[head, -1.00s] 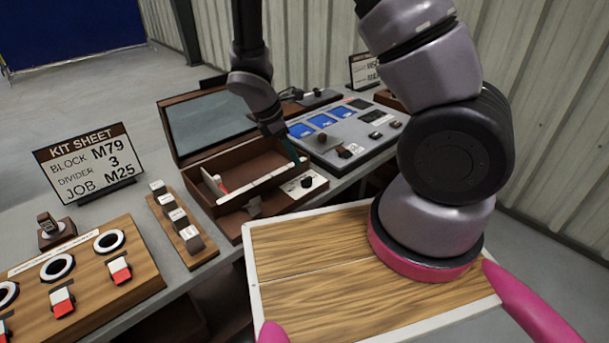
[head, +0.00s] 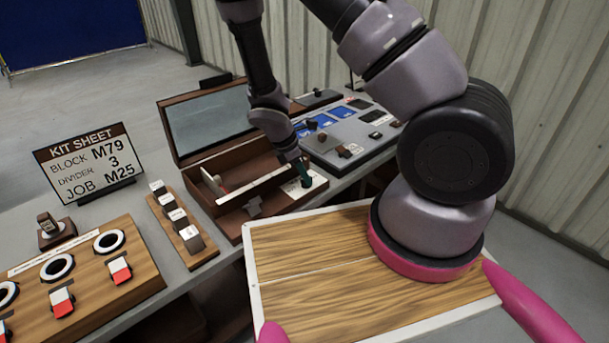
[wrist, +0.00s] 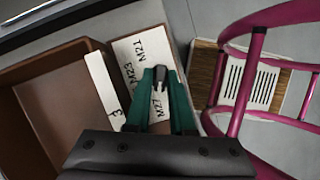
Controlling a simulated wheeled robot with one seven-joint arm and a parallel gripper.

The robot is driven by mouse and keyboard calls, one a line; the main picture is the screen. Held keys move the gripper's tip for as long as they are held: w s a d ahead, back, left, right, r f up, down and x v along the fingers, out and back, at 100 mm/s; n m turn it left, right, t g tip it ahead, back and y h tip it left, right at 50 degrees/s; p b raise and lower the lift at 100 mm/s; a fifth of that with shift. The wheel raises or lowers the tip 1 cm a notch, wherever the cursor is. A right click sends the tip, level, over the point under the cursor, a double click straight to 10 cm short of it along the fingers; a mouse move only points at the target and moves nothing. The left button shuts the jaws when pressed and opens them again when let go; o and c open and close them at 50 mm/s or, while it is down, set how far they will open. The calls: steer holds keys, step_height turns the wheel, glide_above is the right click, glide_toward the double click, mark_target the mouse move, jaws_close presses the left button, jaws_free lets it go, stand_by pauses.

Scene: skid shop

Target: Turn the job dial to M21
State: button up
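The job dial (wrist: 160,76) is a small dark knob on a white plate (wrist: 133,48) in the wrist view. My gripper (wrist: 160,73) has teal fingers, one on each side of the knob. The fingertips are close to it; I cannot tell whether they press on it. In the head view my gripper (head: 303,180) is over the dial's plate (head: 315,184) and hides the knob. The kit sheet (head: 90,163) reads block M79, divider 3, job M25.
A brown box (head: 225,208) with an open lid (head: 208,122) stands left of the dial. A grey panel (head: 345,135) with blue screens and knobs is behind. A wooden rack of several blocks (head: 180,230) stands to the left.

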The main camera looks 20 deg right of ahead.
jaws_close()
